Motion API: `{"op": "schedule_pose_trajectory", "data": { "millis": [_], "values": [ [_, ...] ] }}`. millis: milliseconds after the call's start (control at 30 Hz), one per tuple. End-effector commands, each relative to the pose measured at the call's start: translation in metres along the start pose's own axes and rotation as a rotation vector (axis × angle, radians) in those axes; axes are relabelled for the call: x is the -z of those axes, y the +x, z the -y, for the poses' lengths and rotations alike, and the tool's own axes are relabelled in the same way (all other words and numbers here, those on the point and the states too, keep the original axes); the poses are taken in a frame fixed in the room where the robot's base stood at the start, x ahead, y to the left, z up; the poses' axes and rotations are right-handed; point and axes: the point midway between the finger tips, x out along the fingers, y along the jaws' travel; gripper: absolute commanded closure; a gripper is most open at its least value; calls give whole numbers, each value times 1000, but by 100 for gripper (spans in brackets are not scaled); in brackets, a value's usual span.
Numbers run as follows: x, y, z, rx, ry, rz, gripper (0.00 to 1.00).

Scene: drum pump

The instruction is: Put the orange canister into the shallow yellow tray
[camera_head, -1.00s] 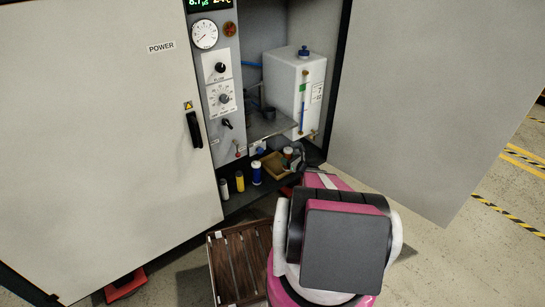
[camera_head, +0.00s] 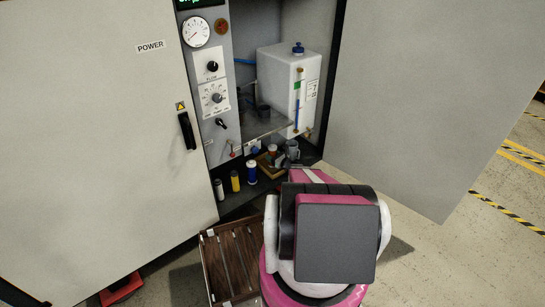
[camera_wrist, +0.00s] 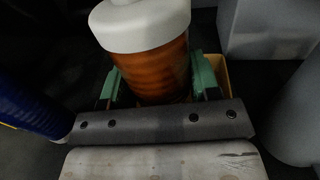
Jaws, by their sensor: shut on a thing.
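The orange canister (camera_wrist: 150,72) with a white lid stands upright between the green fingers of my gripper (camera_wrist: 152,84) in the wrist view. The fingers are shut on its sides. In the head view the canister (camera_head: 272,150) is small, at the shallow yellow tray (camera_head: 262,165) on the cabinet's low shelf. A piece of the tray (camera_wrist: 221,70) shows behind the right finger in the wrist view. The canister appears over or in the tray; its base is hidden, so I cannot tell whether it touches the tray floor.
A blue canister (camera_head: 252,172), a yellow one (camera_head: 235,181) and a white one (camera_head: 219,189) stand left of the tray. A grey mug (camera_head: 292,149) stands close on the right. A white tank (camera_head: 284,85) is behind. A wooden crate (camera_head: 232,262) lies in front.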

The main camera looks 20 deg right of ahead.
Motion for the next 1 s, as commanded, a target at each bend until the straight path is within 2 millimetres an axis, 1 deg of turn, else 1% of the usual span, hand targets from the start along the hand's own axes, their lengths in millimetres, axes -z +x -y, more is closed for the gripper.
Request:
{"op": "schedule_pose_trajectory", "data": {
  "millis": [233, 267, 300, 333, 567, 700, 767, 867, 1000],
  "values": [
    [2, 0, 0, -1, 1, 1, 80],
    [3, 0, 0, 0, 0, 0, 37],
    [2, 0, 0, 0, 0, 0, 24],
    [2, 0, 0, 0, 0, 0, 18],
    [2, 0, 0, 0, 0, 0, 18],
    [-2, -2, 0, 0, 0, 0, 18],
    [-1, -8, -1, 1, 1, 0, 18],
    [-2, -24, -1, 1, 1, 1, 18],
    [-2, -53, -1, 1, 0, 0, 18]
  ]
}}
